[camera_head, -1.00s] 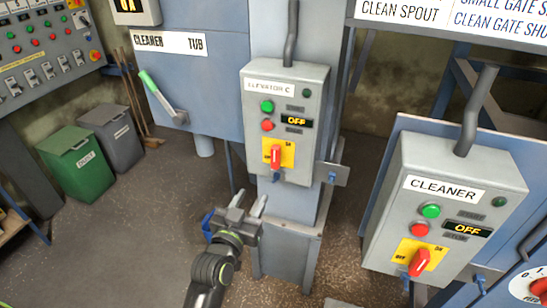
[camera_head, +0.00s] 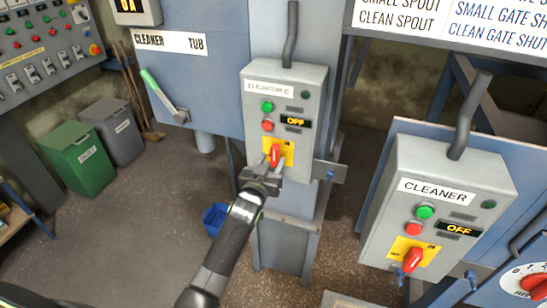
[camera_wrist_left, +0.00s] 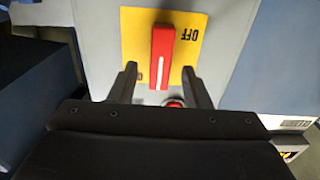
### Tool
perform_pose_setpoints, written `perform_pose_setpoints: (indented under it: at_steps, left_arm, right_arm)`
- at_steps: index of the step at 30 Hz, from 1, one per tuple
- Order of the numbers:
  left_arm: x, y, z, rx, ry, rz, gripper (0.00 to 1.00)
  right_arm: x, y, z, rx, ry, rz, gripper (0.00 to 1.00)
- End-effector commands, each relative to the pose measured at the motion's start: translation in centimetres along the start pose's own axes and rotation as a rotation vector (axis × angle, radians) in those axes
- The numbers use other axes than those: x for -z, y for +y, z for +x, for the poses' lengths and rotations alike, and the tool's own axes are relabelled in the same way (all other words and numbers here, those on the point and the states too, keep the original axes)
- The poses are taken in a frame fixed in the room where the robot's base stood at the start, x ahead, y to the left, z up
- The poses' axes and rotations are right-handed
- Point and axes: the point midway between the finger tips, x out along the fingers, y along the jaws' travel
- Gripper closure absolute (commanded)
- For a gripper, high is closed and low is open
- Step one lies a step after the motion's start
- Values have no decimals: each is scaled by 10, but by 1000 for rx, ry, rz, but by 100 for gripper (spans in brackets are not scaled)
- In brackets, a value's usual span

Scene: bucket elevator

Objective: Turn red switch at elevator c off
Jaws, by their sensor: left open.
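The elevator C control box (camera_head: 311,84) is grey and mounted on a blue-grey column. It has a green button, a red button and a display reading OFF. Its red rotary switch (camera_head: 274,155) sits on a yellow plate (camera_head: 289,151) low on the box. In the left wrist view the red switch (camera_wrist_left: 162,55) lies along the picture's vertical, with OFF printed at its right on the yellow plate (camera_wrist_left: 190,60). My left gripper (camera_head: 268,168) is open just in front of the switch. Its fingers (camera_wrist_left: 160,88) show on either side of the handle's end, apart from it. My right gripper is not in view.
A similar grey CLEANER box (camera_head: 450,165) with its own red switch (camera_head: 413,260) stands at the right. A green-handled lever (camera_head: 150,82) is at the left of the column. Green (camera_head: 78,160) and grey bins and a blue bucket (camera_head: 214,218) stand on the floor.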

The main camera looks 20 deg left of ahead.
Motion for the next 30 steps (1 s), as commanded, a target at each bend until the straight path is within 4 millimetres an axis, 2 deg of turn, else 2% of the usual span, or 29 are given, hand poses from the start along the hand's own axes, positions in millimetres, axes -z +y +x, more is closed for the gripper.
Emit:
perform_pose_setpoints:
  at_steps: [6,17,27,30]
  left_arm:
    - [-1,0,21,0,0,1,56]
    - [0,0,25,0,0,0,56]
    - [0,0,25,0,0,0,100]
    - [0,0,25,0,0,-1,100]
  right_arm:
    - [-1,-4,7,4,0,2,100]
    - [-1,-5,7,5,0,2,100]
    - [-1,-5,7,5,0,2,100]
    - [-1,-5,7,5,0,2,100]
